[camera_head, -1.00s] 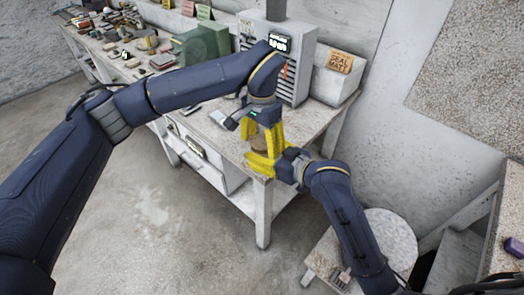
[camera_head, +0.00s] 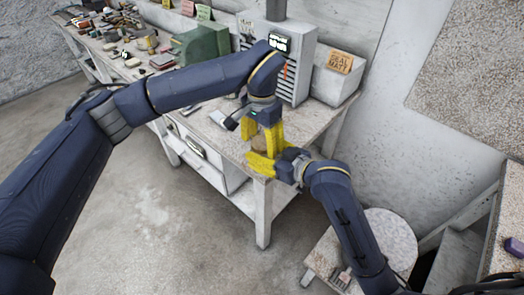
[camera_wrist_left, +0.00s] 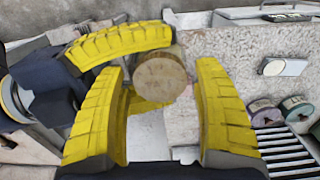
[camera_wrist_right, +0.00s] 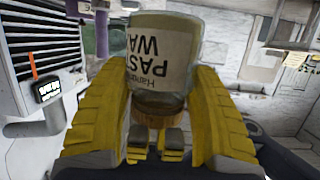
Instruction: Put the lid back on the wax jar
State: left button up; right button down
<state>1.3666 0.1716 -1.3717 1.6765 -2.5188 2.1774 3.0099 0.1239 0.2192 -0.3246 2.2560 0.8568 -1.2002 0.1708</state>
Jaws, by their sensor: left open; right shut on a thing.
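The wax jar (camera_wrist_right: 162,50) is glass with a cream label whose print reads upside down in the right wrist view. My right gripper (camera_wrist_right: 158,75) is shut on the jar, one finger on each side. The round wooden lid (camera_wrist_left: 162,77) lies against the jar's mouth, and its edge (camera_wrist_right: 155,117) shows in the right wrist view. I cannot tell whether it is fully seated. My left gripper (camera_head: 262,133) is open above the right gripper (camera_head: 264,163), with its fingers on either side of the lid and apart from it. Both hide most of the jar in the head view.
The workbench (camera_head: 215,130) lies below and behind the grippers. A grey cabinet with a small display (camera_head: 279,43), a green machine (camera_head: 200,45) and a box with a card (camera_head: 340,63) stand at its back. A round-topped stool (camera_head: 385,235) is at lower right.

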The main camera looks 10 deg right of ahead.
pick_arm(q)
jog(key=shift+r, duration=2.25)
jog(key=o, duration=0.6)
notch_tip(320, 180, up, 12)
jog(key=shift+f, duration=0.1)
